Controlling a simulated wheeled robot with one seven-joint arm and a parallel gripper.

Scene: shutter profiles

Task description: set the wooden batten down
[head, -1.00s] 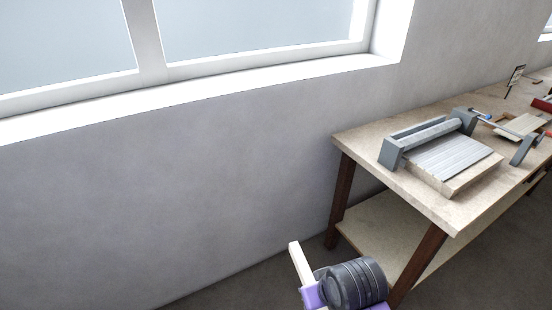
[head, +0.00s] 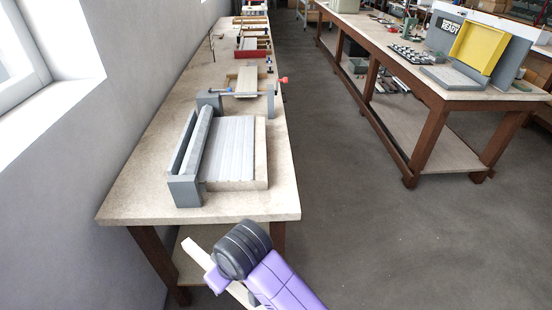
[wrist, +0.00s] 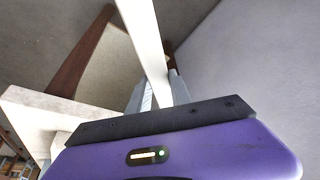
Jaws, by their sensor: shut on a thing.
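The wooden batten (head: 198,253) is a pale, straight strip, held tilted in front of the near end of the left workbench (head: 135,190), apart from its top. In the wrist view the batten (wrist: 151,50) runs from the top edge down to the gripper. My gripper (wrist: 172,97) is shut on the batten; in the head view my black and purple wrist hides the batten's middle and the jaws.
A grey roller fixture with ribbed slats (head: 232,140) stands on the near part of the left bench. Beyond it lie a clamp and boards (head: 247,82). A second bench (head: 435,88) stands right, across open floor (head: 365,215). A window wall borders the left bench.

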